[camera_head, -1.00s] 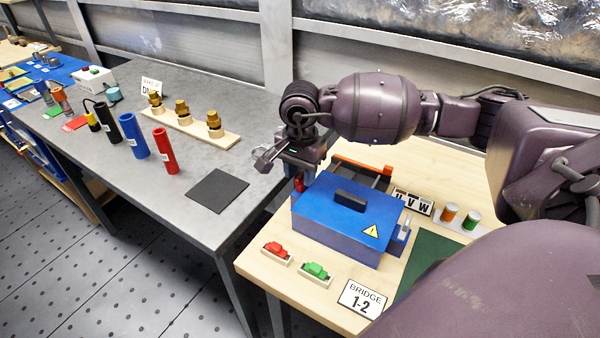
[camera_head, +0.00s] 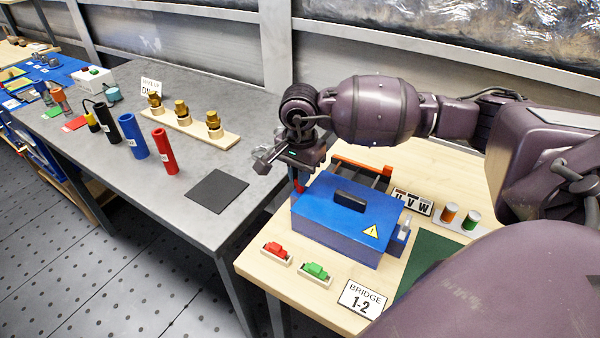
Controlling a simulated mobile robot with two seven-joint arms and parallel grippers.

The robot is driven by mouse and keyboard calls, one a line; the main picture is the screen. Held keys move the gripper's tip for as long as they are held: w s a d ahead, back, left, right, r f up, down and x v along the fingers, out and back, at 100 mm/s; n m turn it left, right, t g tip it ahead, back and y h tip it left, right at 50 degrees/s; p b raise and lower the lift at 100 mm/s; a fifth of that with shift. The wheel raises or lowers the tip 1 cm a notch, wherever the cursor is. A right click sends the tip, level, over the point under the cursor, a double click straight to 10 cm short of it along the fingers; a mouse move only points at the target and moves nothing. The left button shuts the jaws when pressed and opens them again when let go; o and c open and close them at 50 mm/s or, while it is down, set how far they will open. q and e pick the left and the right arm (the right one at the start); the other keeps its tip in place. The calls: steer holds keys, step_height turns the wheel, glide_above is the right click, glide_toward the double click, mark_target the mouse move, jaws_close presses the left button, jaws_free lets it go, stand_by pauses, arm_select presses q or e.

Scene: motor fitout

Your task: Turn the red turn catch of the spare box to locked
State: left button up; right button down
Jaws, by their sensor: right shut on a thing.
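The blue spare box (camera_head: 335,232) stands with its lid on at the left part of the wooden table. It has a black handle (camera_head: 351,201) and a yellow warning triangle. The red turn catch (camera_head: 300,187) is at the box's far left corner, mostly hidden by my gripper. My right gripper (camera_head: 299,178) points down there and is shut on the red catch. The catch's exact angle cannot be made out. My left gripper is not in view.
Red (camera_head: 275,250) and green (camera_head: 316,271) pieces in small holders and a BRIDGE 1-2 sign (camera_head: 362,299) lie in front of the box. An orange-edged tray (camera_head: 362,168) is behind it. A UVW block (camera_head: 412,203) stands to its right.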

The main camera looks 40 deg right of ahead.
steer(key=shift+m, duration=0.3)
steer(key=m, duration=0.3)
steer(key=shift+m, duration=0.4)
steer(key=m, duration=0.3)
steer(key=shift+r+m+p, duration=0.1)
steer(key=shift+m+p, duration=0.2)
steer(key=shift+p, duration=0.05)
steer(key=shift+m, duration=0.9)
steer(key=m+p, duration=0.1)
steer(key=m, duration=0.2)
steer(key=shift+m, duration=0.3)
steer(key=m+p, duration=0.1)
steer(key=m, duration=0.2)
steer(key=shift+m, duration=0.6)
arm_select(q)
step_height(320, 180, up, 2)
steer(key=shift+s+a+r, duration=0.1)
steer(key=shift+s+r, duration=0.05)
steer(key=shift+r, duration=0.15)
arm_select(e)
steer(key=shift+w, duration=0.1)
